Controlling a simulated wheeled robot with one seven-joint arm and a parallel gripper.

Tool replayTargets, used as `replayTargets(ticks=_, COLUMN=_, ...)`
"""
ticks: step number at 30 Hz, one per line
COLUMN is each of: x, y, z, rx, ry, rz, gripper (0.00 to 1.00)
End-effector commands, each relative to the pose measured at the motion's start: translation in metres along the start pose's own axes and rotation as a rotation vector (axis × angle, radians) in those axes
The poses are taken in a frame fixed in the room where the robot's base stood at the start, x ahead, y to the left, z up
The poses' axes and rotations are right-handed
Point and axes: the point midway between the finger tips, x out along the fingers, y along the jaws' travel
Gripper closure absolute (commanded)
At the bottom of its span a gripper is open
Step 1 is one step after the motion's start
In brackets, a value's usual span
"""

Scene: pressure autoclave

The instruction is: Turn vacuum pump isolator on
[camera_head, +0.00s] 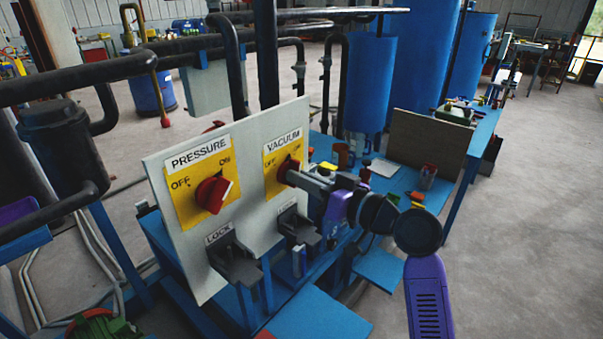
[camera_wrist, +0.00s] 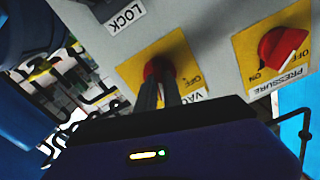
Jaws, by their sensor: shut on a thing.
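The vacuum isolator is a red rotary knob (camera_head: 287,167) on a yellow plate (camera_head: 269,181) under a VACUUM label (camera_head: 283,142) on the white panel. My gripper (camera_head: 287,176) reaches it from the right and is shut on the knob. In the wrist view the two dark fingers (camera_wrist: 164,92) hold the red knob (camera_wrist: 158,69) on its yellow plate. The fingers and gripper body hide part of the knob and plate, so I cannot tell its exact setting.
A red PRESSURE knob (camera_head: 214,194) sits left on the same panel; it shows at right in the wrist view (camera_wrist: 280,47). A dark LOCK bracket (camera_head: 235,262) juts out below it. A blue bench with small items (camera_head: 400,180) stands behind my arm. Dark pipes (camera_head: 130,60) run above.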

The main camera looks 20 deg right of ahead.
Motion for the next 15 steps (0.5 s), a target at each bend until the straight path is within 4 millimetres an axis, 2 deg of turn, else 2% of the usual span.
replayTargets(ticks=6, x=-0.0007, y=0.0005, z=-0.0001, rx=0.194, ry=-0.004, rz=0.002, gripper=1.0)
replayTargets(ticks=15, x=-0.0004, y=0.0009, z=0.0008, rx=0.39, ry=-0.005, rz=0.002, gripper=1.0)
